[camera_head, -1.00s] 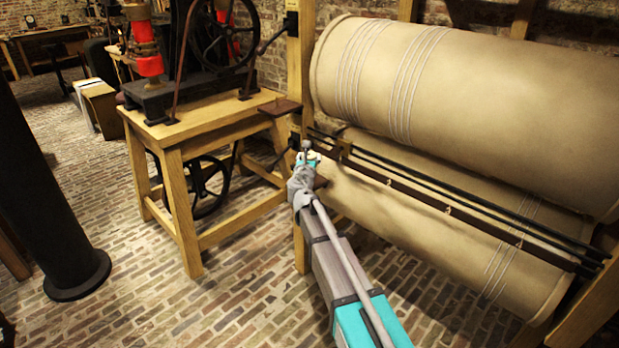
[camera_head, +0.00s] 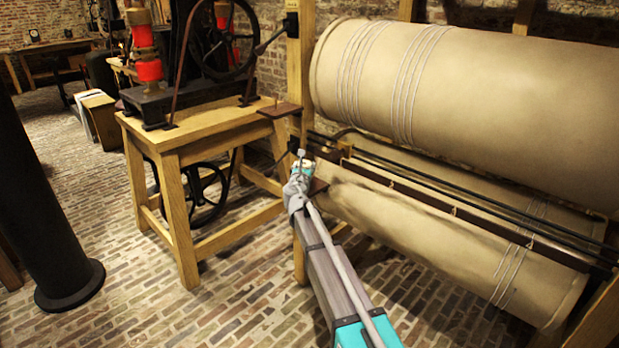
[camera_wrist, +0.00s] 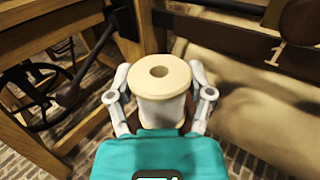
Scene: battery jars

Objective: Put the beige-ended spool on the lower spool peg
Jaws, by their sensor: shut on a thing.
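The beige-ended spool (camera_wrist: 160,78) stands upright between my fingers in the wrist view, with the hole in its top end facing up. My gripper (camera_wrist: 160,102) is shut on its sides. In the head view my gripper (camera_head: 302,170) is at the wooden post left of the large rolls. A small dark brown plate (camera_head: 319,186) shows just right of my gripper, lower than the other plate. The lower peg itself is not visible; my gripper and the spool hide that area. A higher brown plate (camera_head: 280,109) with a thin upright peg sticks out from the post.
Two large beige rolls, upper (camera_head: 450,90) and lower (camera_head: 440,235), fill the right side with dark rails between them. A wooden bench (camera_head: 185,135) with a dark machine stands close on the left. A black column (camera_head: 45,190) is farther left; brick floor is open between.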

